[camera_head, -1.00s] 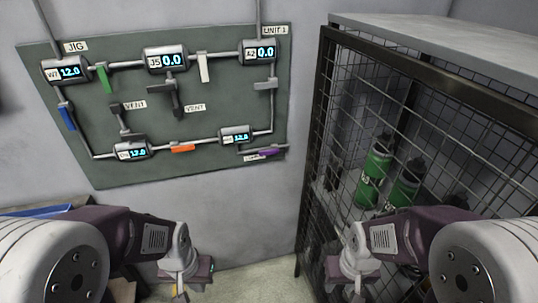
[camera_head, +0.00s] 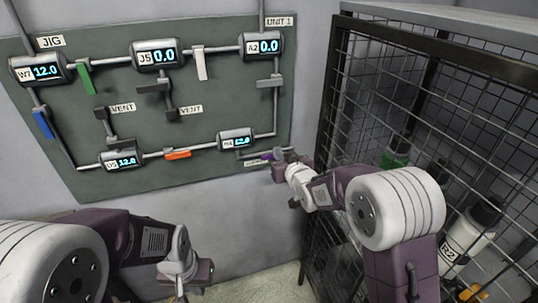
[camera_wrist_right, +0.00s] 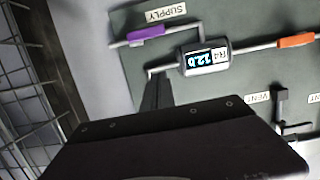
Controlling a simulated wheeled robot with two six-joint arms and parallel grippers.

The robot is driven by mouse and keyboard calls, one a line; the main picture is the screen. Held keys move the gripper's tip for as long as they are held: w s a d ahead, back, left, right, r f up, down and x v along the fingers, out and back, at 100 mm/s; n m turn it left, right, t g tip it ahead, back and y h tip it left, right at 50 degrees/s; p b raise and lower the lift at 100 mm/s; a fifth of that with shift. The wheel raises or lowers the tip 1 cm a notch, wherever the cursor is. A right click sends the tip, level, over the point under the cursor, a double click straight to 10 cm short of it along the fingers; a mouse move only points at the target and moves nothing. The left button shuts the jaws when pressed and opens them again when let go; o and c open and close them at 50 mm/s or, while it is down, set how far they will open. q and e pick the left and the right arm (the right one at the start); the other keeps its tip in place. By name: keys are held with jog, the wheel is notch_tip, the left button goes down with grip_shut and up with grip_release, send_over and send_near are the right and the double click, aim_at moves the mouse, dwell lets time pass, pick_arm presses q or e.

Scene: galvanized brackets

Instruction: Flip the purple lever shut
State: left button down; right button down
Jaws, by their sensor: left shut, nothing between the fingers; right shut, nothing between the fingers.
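The purple lever (camera_wrist_right: 146,33) lies along its pipe beside the SUPPLY label (camera_wrist_right: 165,12) in the right wrist view. In the head view only a bit of the purple lever (camera_head: 266,157) shows at the lower right of the green board, the rest hidden by my right gripper. My right gripper (camera_head: 279,157) is shut and empty, close to the lever. In the right wrist view the shut fingers (camera_wrist_right: 157,90) point at the board below the lever, apart from it in the picture. My left gripper (camera_head: 180,287) is shut and empty, low in front of the wall.
The R4 gauge (camera_head: 237,142) beside the lever reads 12.0. An orange lever (camera_head: 177,154), green lever (camera_head: 85,78), white lever (camera_head: 201,63) and blue lever (camera_head: 43,124) sit on the board's other pipes. A wire-mesh cage (camera_head: 400,110) with bottles stands close on the right.

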jog(key=shift+d+r, duration=0.1)
jog(key=p, duration=0.2)
send_over(271, 154)
jog(key=s, duration=0.3)
notch_tip(271, 154, down, 2)
notch_tip(271, 154, down, 5)
jog(key=shift+w+r, duration=0.1)
jog(key=shift+r, duration=0.1)
